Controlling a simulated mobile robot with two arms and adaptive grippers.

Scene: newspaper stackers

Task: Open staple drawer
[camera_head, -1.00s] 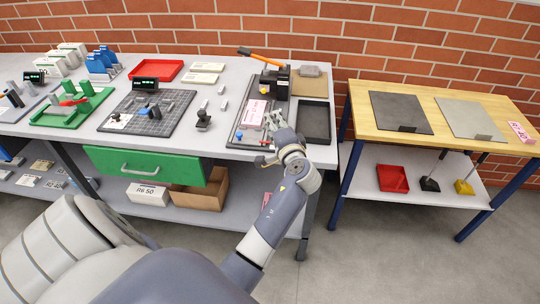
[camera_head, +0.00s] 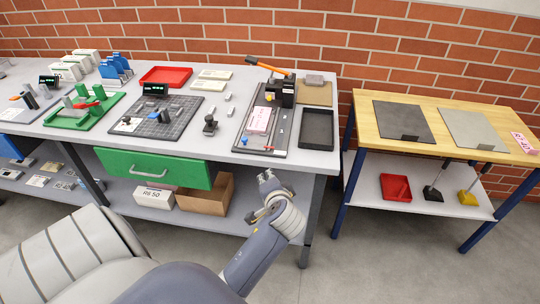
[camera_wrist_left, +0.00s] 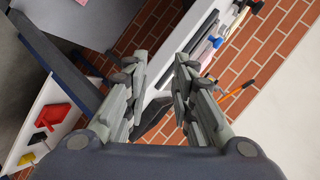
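The green drawer (camera_head: 190,170) hangs under the front edge of the grey workbench (camera_head: 240,165), left of centre in the head view. Its front looks flush and shut, with a pale bar handle (camera_head: 150,172) across it. No words can be read on it. My left gripper (camera_head: 266,180) is in front of the bench, below its top, to the right of the drawer and apart from the handle. In the left wrist view its two fingers (camera_wrist_left: 163,68) stand apart with nothing between them. The drawer cannot be made out there. My right gripper is out of view.
A cardboard box (camera_head: 207,194) and a white box marked R6 50 (camera_head: 160,197) sit on the lower shelf beneath the drawer. A bench leg (camera_head: 312,215) stands right of my gripper. A wooden-topped table (camera_head: 440,143) is farther right. Grey floor lies in front.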

